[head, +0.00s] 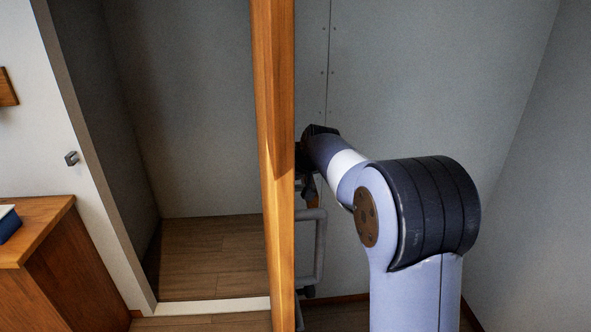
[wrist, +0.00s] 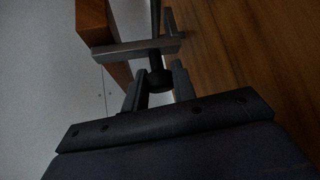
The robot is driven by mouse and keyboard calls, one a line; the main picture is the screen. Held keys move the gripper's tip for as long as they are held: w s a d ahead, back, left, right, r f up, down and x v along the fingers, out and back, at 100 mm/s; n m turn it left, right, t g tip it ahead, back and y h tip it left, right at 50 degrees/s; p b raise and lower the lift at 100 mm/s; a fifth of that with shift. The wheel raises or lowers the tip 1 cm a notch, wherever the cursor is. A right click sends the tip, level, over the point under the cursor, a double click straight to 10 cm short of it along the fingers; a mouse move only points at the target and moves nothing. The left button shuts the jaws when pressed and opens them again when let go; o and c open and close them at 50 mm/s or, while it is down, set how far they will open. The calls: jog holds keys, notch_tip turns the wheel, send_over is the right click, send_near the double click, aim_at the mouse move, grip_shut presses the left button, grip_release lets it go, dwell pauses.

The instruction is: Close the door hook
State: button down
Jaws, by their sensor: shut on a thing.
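A wooden door (head: 272,110) stands open, seen almost edge-on in the head view; its wood also shows at the top of the wrist view (wrist: 96,20). My gripper (wrist: 158,82) is shut on a dark round knob (wrist: 157,77), beside a flat grey bar (wrist: 135,48) at the door. I cannot tell whether the knob and bar are the door hook. In the head view my gripper (head: 307,186) is right of the door edge, its fingers partly hidden. A small dark catch (head: 71,158) sits on the white door frame at left.
A grey bar handle (head: 319,248) is on the door's right side, below my gripper. The doorway left of the door shows bare wooden floor (head: 215,258). A wooden cabinet (head: 38,225) with a blue item (head: 8,222) stands at far left. Grey walls (head: 430,75) close in behind and right.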

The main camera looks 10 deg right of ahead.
jog(key=shift+f, duration=0.15)
jog(key=c, duration=1.1)
grip_release()
jog(key=shift+c, duration=0.2)
jog(key=b+v, duration=0.1)
jog(key=v, duration=1)
jog(key=shift+w, duration=0.1)
jog(key=p+x, duration=0.1)
jog(key=x, duration=0.9)
jog(key=shift+w+a+f, duration=0.1)
jog(key=shift+f, duration=0.1)
jog(key=shift+w+f, duration=0.2)
jog(key=shift+d+r+m+y+b, duration=0.3)
jog(key=shift+r+y+b, duration=0.1)
jog(key=shift+y+b, duration=0.3)
